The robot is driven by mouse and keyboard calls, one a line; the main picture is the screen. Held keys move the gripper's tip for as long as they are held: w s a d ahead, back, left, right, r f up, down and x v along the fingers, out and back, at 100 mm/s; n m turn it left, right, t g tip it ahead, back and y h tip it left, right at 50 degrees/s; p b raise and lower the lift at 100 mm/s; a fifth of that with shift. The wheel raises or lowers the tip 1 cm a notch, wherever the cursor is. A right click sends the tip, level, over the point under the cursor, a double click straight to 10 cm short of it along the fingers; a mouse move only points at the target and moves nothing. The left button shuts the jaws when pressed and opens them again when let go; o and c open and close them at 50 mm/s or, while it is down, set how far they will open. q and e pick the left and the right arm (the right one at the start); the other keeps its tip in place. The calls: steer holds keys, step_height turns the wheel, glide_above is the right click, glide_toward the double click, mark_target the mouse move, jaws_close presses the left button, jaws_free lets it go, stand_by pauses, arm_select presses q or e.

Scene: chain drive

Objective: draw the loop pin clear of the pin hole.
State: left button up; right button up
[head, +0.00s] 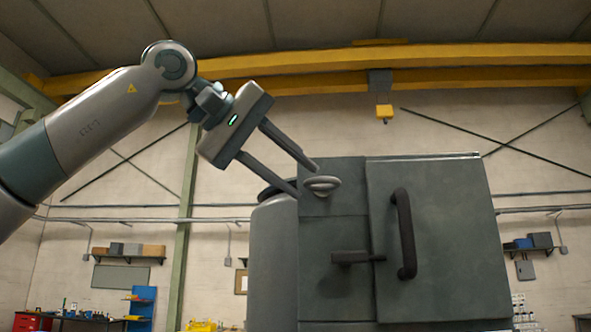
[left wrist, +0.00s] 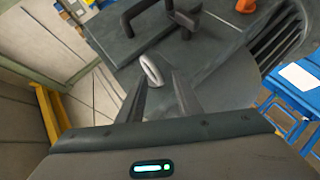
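The loop pin shows as a pale oval ring (head: 322,184) on the upper left front of the dark grey cabinet (head: 440,280). The ring also shows in the left wrist view (left wrist: 151,70). Its shank and the pin hole cannot be made out. My left gripper (head: 306,181) is open, its two fingers apart and pointing at the ring. In the left wrist view the ring stands just beyond the fingertips (left wrist: 161,82), closer to the left finger. I cannot tell whether they touch it. Nothing is held. My right gripper is in neither view.
The cabinet's door has a dark upright handle (head: 404,235), and a dark latch bar (head: 355,257) sits to its left. A rounded grey body (head: 272,260) adjoins the cabinet's left side. Blue tables (left wrist: 290,108) stand at the right in the left wrist view.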

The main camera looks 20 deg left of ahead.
arm_select(q)
steer(key=shift+w+d+f, duration=0.15)
steer(key=shift+w, duration=0.05)
jaws_close()
